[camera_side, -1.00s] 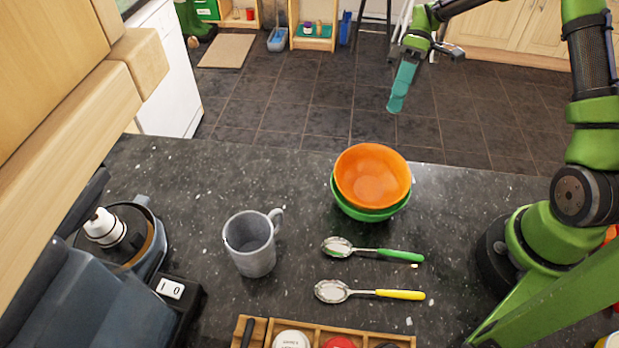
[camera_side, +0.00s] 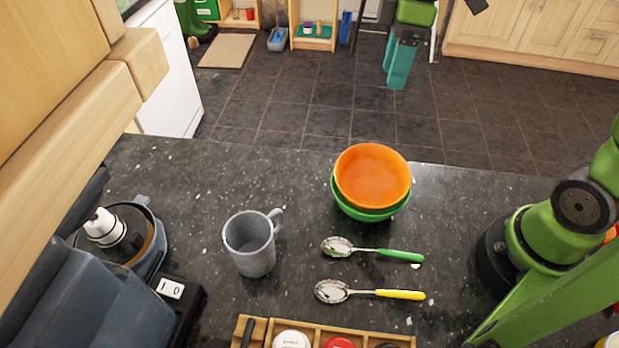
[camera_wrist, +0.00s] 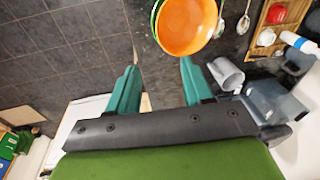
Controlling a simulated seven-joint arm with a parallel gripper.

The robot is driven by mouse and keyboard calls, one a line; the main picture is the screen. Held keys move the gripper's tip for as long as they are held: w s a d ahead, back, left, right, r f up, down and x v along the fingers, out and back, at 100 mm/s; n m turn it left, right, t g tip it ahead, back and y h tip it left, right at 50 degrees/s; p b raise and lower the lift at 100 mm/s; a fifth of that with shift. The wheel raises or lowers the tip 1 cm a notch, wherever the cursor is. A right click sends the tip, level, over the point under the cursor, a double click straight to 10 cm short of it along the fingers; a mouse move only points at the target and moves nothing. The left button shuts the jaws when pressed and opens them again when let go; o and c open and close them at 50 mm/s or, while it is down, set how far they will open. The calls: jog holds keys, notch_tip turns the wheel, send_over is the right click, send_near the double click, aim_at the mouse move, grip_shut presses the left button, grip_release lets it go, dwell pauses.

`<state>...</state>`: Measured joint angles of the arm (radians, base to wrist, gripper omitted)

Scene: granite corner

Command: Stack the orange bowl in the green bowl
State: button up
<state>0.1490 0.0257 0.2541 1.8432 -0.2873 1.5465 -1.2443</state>
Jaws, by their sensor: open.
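The orange bowl (camera_side: 372,176) sits inside the green bowl (camera_side: 368,213) near the back edge of the counter. The orange bowl looks slightly tilted, and part of the green rim shows below and to its left. In the wrist view the orange bowl (camera_wrist: 186,26) is at the top, with a strip of the green bowl (camera_wrist: 155,14) along its left side. My gripper (camera_side: 400,80) is empty, high up at the top of the side view and apart from the bowls. Its two teal fingers (camera_wrist: 160,75) stand apart in the wrist view.
A grey mug (camera_side: 252,245) stands left of the bowls. A green-handled spoon (camera_side: 372,250) and a yellow-handled spoon (camera_side: 370,292) lie in front. A wooden tray (camera_side: 312,331) with jars is at the front edge, and a blue-grey appliance (camera_side: 100,290) at the left.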

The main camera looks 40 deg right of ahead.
aim_at(373, 147)
jog(key=shift+f, duration=0.1)
jog(key=a+f, duration=0.1)
jog(key=f, duration=0.4)
jog(key=a+f, duration=0.1)
jog(key=f, duration=1)
jog(key=shift+s+a+f, duration=0.25)
jog(key=shift+s+a, duration=0.1)
jog(key=shift+a, duration=0.05)
grip_shut()
grip_release()
jog(key=shift+r, duration=0.15)
notch_tip(373, 147, up, 16)
jog(key=d, duration=0.3)
jog(key=shift+w+r, duration=0.2)
jog(key=shift+w, duration=0.15)
